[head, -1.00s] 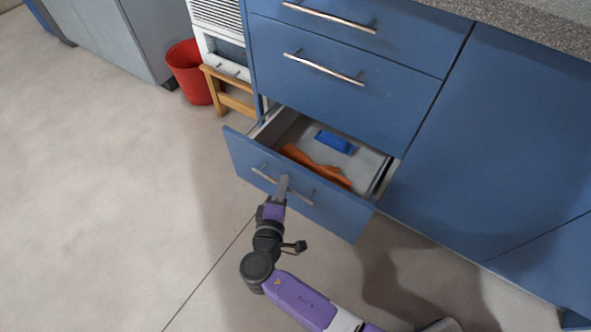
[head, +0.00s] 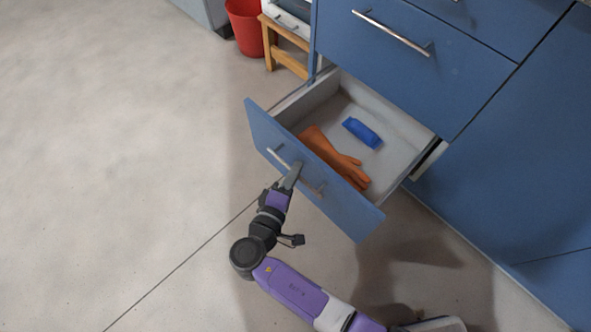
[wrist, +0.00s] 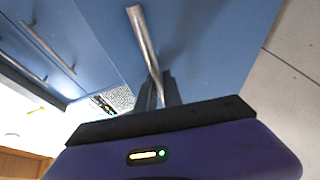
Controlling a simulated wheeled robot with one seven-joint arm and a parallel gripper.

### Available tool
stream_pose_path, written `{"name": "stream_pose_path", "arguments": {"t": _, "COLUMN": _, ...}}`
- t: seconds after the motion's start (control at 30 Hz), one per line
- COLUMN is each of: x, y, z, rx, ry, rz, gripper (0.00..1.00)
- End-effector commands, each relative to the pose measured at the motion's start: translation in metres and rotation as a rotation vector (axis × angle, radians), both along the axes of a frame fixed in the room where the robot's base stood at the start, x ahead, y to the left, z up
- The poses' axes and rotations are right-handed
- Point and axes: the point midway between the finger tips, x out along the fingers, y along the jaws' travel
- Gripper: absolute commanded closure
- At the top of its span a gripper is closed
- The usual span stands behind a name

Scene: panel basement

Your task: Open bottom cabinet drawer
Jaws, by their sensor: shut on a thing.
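The bottom drawer (head: 345,215) of the blue cabinet is pulled well out, and its inside shows in the head view. My gripper (head: 293,175) is shut on the drawer's metal bar handle (head: 311,187), near the middle of the bar. In the wrist view the handle (wrist: 143,38) runs down between the fingers of my gripper (wrist: 154,92). An orange glove (head: 335,158) and a small blue item (head: 362,132) lie on the drawer's pale floor.
A closed blue drawer (head: 380,70) with a bar handle is above, and a blue cabinet door (head: 530,150) is to the right. A wooden stool (head: 285,50) and a red bucket (head: 246,25) stand behind. The floor at left is clear.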

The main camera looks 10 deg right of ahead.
Motion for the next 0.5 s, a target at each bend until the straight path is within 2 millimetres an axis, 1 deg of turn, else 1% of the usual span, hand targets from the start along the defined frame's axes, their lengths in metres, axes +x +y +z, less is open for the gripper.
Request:
{"name": "stream_pose_path", "arguments": {"t": 0.07, "x": -0.0010, "y": -0.0012, "z": -0.0017, "rx": 0.000, "ry": 0.004, "rz": -0.004, "gripper": 1.00}}
{"name": "stream_pose_path", "arguments": {"t": 0.1, "x": -0.0009, "y": -0.0013, "z": -0.0017, "rx": 0.000, "ry": 0.004, "rz": -0.004, "gripper": 0.87}}
{"name": "stream_pose_path", "arguments": {"t": 0.13, "x": -0.0009, "y": -0.0013, "z": -0.0016, "rx": 0.000, "ry": 0.004, "rz": -0.004, "gripper": 0.81}}
{"name": "stream_pose_path", "arguments": {"t": 0.17, "x": -0.0008, "y": -0.0013, "z": -0.0015, "rx": 0.000, "ry": 0.004, "rz": -0.004, "gripper": 0.80}}
{"name": "stream_pose_path", "arguments": {"t": 0.5, "x": -0.0026, "y": 0.0013, "z": 0.0006, "rx": 0.000, "ry": 0.001, "rz": 0.000, "gripper": 0.80}}
